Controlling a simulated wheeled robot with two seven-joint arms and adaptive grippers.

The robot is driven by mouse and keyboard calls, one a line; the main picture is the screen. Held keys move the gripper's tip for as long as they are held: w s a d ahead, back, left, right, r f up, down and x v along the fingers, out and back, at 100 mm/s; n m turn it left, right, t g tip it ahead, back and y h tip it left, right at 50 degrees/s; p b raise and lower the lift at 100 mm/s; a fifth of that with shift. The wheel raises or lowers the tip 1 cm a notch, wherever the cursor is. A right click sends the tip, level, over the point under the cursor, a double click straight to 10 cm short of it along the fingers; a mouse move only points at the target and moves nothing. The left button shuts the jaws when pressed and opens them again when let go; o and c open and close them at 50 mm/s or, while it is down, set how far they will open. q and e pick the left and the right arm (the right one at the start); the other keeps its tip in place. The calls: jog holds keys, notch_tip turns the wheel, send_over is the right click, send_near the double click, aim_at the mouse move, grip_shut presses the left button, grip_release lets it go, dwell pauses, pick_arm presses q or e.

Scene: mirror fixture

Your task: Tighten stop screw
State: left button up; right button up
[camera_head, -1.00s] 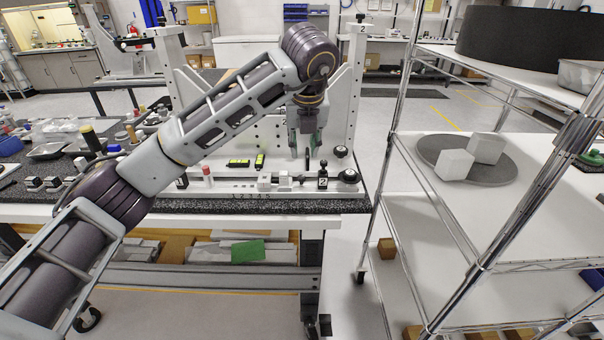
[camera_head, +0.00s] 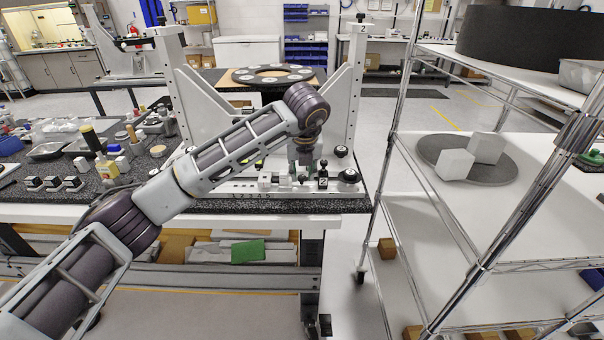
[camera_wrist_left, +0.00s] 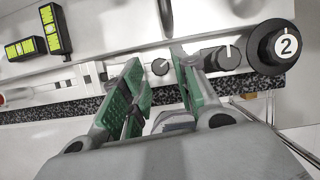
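The pale fixture rail (camera_head: 235,187) lies along the front of the bench and carries several knobs. My left gripper (camera_head: 303,173) hangs over it, fingers pointing down, partly hidden by the wrist. In the left wrist view, its green-padded fingers (camera_wrist_left: 160,92) are apart with nothing between the pads. A small grey knob (camera_wrist_left: 160,67) sits just beyond the fingertips. I cannot tell which knob is the stop screw. My right gripper is not in view.
Two black and yellow-green blocks (camera_wrist_left: 57,30) lie left of the fingers. Tall white uprights (camera_head: 352,95) flank the fixture. A wire shelf rack (camera_head: 480,265) stands to the right. Bottles and small parts crowd the bench's left side (camera_head: 60,150).

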aim_at(302, 181)
pick_arm(q)
jog(key=shift+x, duration=1.15)
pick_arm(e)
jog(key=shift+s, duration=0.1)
pick_arm(q)
grip_shut()
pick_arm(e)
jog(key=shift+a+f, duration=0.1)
